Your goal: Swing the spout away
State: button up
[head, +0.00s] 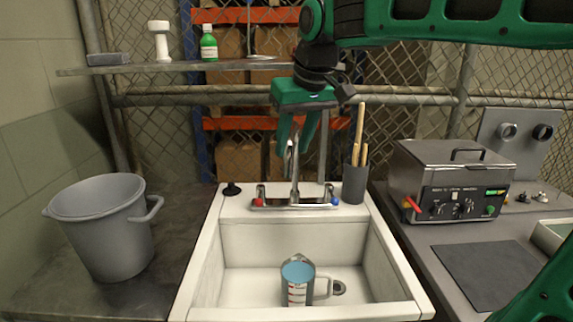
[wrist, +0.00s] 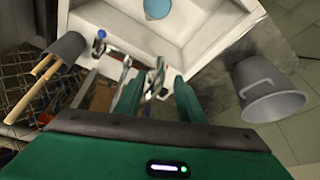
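The chrome faucet spout (head: 294,172) rises from the back rim of the white sink (head: 208,262), between a red-marked and a blue-marked tap. It points out over the basin. My gripper (head: 299,150) hangs fingers-down at the upper part of the spout. In the wrist view the green fingers of my gripper (wrist: 158,88) are apart, with the chrome spout (wrist: 156,78) showing between them. I cannot tell whether either finger touches it. A measuring jug (head: 296,290) with blue contents stands in the basin below, near the drain.
A grey cup (head: 355,185) with wooden sticks stands right of the faucet, close to my gripper. A black stopper (head: 231,189) sits left. A shelf (head: 190,66) crosses behind. A grey bucket (head: 105,230) stands left, a steel bath unit (head: 450,180) right.

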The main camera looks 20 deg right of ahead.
aim_at(290, 156)
jog(key=x, duration=0.6)
jog(key=shift+f, duration=0.25)
